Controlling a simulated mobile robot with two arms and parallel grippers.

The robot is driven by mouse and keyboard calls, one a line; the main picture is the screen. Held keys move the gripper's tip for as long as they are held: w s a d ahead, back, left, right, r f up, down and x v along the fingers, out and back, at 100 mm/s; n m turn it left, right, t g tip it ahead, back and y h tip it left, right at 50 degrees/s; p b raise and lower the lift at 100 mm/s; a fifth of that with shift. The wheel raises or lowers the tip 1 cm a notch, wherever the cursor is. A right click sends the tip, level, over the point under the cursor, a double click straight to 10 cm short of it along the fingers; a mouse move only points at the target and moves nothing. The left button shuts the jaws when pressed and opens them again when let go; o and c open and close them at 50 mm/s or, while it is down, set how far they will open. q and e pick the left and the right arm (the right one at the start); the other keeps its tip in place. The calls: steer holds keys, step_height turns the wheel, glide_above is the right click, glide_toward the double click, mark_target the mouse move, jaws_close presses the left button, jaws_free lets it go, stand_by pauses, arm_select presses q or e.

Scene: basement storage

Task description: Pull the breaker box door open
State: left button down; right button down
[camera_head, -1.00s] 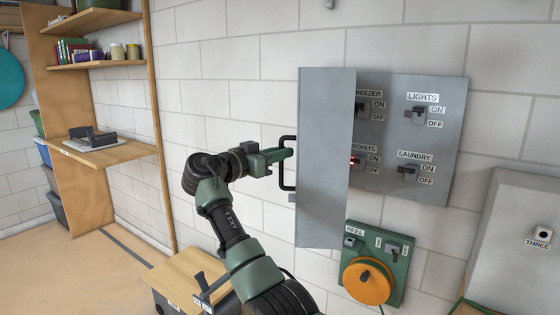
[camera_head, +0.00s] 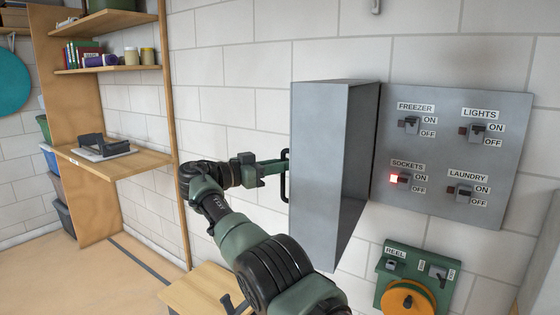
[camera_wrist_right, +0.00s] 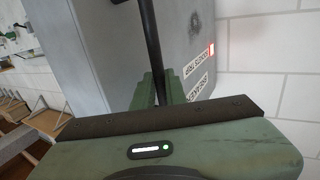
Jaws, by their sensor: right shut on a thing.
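The breaker box door (camera_head: 318,165) is a deep grey metal cover. It stands swung out to the left of the grey breaker panel (camera_head: 447,165), and its hollow inner side faces right. Its black bar handle (camera_head: 285,188) is on the outer face at the left. My right gripper (camera_head: 283,166) is shut on this handle. In the right wrist view, the black handle (camera_wrist_right: 150,40) runs down between the green fingers (camera_wrist_right: 158,90). The panel's switches, labelled freezer, lights, sockets and laundry, are uncovered. My left gripper is not in view.
A green reel panel (camera_head: 414,275) with an orange disc (camera_head: 406,298) is on the wall below the breaker panel. Wooden shelves (camera_head: 110,160) with books and jars stand at the left. A wooden-topped box (camera_head: 200,292) is low beside my arm.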

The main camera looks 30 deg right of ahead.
steer(key=shift+w+d, duration=0.1)
stand_by(0.4)
steer(key=c, duration=1.6)
jaws_free()
steer(key=shift+o, duration=0.4)
steer(key=shift+d, duration=0.2)
steer(key=shift+f, duration=0.1)
